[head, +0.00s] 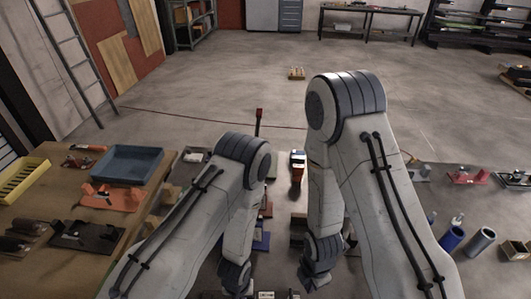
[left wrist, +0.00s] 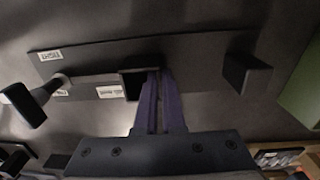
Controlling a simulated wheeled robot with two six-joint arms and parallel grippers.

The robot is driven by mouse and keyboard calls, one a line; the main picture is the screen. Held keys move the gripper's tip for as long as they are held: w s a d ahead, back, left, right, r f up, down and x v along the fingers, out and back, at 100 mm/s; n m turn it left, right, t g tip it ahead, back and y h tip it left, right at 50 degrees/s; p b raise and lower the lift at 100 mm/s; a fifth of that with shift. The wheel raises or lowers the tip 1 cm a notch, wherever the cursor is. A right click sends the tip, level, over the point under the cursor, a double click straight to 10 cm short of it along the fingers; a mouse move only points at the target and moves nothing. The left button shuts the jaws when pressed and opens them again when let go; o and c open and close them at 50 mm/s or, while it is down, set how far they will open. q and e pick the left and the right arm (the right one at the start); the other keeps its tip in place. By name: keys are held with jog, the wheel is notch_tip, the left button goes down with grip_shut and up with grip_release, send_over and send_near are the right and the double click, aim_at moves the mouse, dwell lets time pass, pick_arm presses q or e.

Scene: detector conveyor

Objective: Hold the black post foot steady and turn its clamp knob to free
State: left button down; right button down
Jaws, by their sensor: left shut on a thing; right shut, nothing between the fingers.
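In the left wrist view, the fingers of my left gripper (left wrist: 158,100) are shut on an upright square part of the black post foot (left wrist: 135,82). A long dark plate with white labels lies around that part. A dark knob on a grey stem (left wrist: 25,103), which looks like the clamp knob, sticks out at the left, apart from my left fingers. In the head view, my right gripper (head: 312,281) points down at the bottom centre, shut and empty. The post foot is not clearly seen in the head view, where my arms and the lower edge hide it.
At the right stand a blue cylinder (head: 452,238) and a grey cylinder (head: 482,242). The floor beyond is mostly clear.

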notch_tip(320, 180, down, 6)
jog(key=shift+f, duration=0.25)
jog(key=shift+a, duration=0.65)
dwell(1.1)
jog(key=shift+w+a, duration=0.1)
jog(key=shift+w, duration=0.5)
jog(key=shift+w+a, duration=0.25)
jog(key=shift+w, duration=0.15)
jog(key=shift+w+a, duration=0.1)
jog(key=shift+w, duration=0.05)
dwell(0.3)
dwell(0.3)
jog(key=shift+w+d, duration=0.25)
notch_tip(320, 180, up, 6)
dwell(0.5)
